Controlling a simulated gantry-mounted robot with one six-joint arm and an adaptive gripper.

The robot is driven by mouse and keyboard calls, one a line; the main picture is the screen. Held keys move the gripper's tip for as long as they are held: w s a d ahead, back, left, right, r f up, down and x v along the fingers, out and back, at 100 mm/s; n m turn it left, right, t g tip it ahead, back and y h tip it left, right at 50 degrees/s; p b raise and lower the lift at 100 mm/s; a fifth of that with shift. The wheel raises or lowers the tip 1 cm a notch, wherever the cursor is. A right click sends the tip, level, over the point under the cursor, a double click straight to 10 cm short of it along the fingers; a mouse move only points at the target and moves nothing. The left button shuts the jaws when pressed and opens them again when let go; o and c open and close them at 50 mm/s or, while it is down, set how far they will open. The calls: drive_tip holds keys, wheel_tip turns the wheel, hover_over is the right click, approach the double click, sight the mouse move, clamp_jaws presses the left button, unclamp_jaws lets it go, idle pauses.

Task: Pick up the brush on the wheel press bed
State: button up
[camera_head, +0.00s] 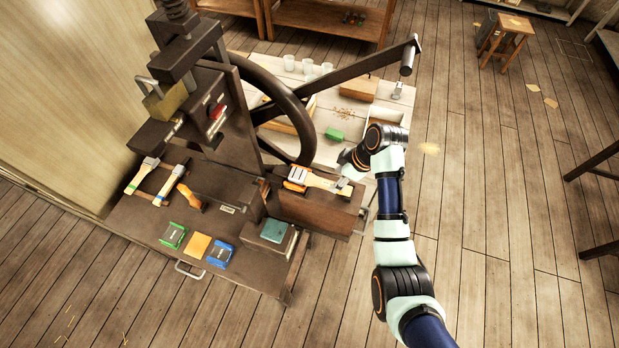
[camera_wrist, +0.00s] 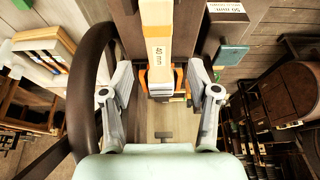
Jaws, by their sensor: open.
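The brush (camera_head: 325,181) lies on the dark press bed (camera_head: 318,208), with a pale part toward my gripper and an orange and yellow part at its left. In the wrist view, a pale piece marked "40 mm" (camera_wrist: 158,50), apparently the brush, lies between my fingers with orange at its lower end. My gripper (camera_head: 352,163) is at the right end of the bed, beside the brush. In the wrist view, my gripper (camera_wrist: 161,78) is open, with one finger on each side of the piece and visible gaps. Contact cannot be told from the head view.
The large handwheel (camera_head: 296,105) and its long crank arm (camera_head: 345,69) stand close behind the bed. A teal block (camera_head: 274,230) sits in front. Other brushes (camera_head: 143,175) lie at the left. A pale workbench (camera_head: 352,122) is behind; open floor lies right.

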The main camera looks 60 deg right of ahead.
sight(329, 184)
drive_tip(key=x, duration=0.5)
drive_tip(key=shift+w, duration=0.15)
clamp_jaws()
